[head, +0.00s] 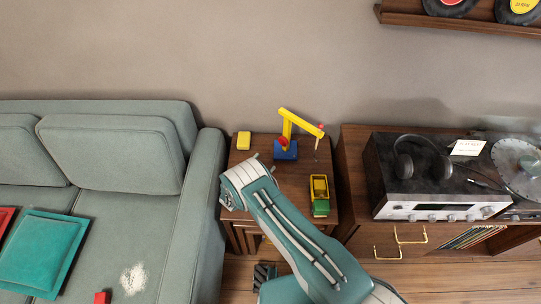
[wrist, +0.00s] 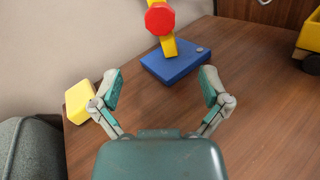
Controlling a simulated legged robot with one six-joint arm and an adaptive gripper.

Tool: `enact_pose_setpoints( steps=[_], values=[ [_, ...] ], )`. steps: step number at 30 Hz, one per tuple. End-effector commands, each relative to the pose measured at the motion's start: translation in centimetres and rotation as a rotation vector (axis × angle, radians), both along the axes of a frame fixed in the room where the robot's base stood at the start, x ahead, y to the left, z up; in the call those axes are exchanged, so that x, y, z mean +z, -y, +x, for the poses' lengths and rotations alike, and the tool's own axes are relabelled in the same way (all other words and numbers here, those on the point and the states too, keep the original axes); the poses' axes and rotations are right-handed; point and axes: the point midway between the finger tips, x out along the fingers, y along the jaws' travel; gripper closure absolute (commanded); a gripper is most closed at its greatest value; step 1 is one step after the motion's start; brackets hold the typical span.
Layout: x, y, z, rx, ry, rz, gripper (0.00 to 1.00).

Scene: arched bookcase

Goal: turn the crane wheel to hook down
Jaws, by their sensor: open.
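The toy crane stands on the small wooden side table, with a yellow mast and boom (head: 287,125) on a blue base (head: 285,151). In the wrist view its red wheel (wrist: 159,18) shows at the top, in front of the yellow mast, above the blue base (wrist: 175,64). A hook line hangs from the boom tip (head: 318,140) in the head view; the hook is too small to make out. My gripper (wrist: 158,85) is open and empty, its two fingers apart, on the near side of the crane and below the wheel in the picture.
A yellow block (head: 244,140) lies left of the crane, also in the wrist view (wrist: 80,102). A yellow and green toy truck (head: 320,196) stands to the right. The sofa (head: 195,190) is left of the side table; the cabinet with the stereo (head: 430,180) is right.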

Motion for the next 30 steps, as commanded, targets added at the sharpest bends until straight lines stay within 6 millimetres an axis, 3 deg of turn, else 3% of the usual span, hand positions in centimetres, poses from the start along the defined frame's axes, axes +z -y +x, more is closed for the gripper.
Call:
enact_pose_setpoints(
  steps=[6, 11, 24, 30],
  values=[
    [0.3, 0.0, 1.1, -0.058, -0.139, -0.154, 0.04],
    [0.4, 0.5, 1.7, -0.068, -0.166, -0.180, 0.04],
    [0.3, 5.2, 7.6, -0.068, -0.162, -0.179, 0.04],
    [0.4, 6.5, 9.4, -0.066, -0.162, -0.179, 0.04]
  ],
)
